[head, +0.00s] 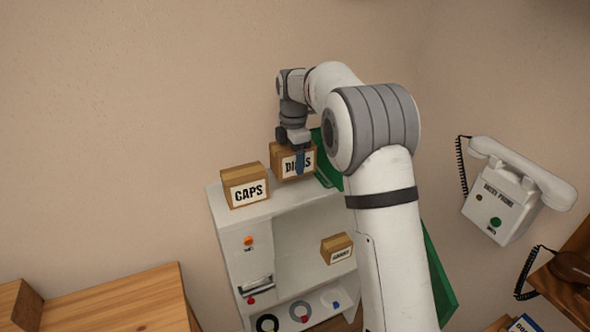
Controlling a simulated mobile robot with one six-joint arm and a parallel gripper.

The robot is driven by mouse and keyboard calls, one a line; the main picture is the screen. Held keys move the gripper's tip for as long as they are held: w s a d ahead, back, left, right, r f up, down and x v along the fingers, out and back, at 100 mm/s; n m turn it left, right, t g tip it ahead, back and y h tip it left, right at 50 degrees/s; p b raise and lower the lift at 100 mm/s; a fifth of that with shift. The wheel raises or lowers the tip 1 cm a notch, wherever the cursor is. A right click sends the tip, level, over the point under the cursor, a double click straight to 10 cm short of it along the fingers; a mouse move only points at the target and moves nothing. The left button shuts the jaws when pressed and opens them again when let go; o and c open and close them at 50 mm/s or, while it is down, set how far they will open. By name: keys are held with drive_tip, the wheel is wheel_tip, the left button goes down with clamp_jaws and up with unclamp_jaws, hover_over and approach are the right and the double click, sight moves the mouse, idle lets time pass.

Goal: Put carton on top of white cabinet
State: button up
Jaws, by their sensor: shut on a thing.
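A brown carton with a partly covered label reading "DI…S" (282,170) is at the back of the white cabinet's top (267,212). My gripper (299,158) reaches down over it from above and is shut on it, with a dark finger across its label. The carton looks upright; I cannot tell whether its underside touches the cabinet top. A second carton, marked "CAPS" (244,186), stands on the front left of the cabinet top, just left of the held one. A smaller labelled carton (337,248) sits inside the open cabinet.
Green panels (438,270) show behind my arm, at the cabinet's right. Rings and small parts lie on the cabinet's lower shelf (291,320). A white wall phone (507,205) hangs at right, a brown one (570,270) below it. A wooden table (120,300) stands at lower left.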

sight(294, 170)
drive_tip(key=shift+f, duration=2.15)
drive_tip(key=shift+f, duration=0.15)
drive_tip(key=o, duration=1.2)
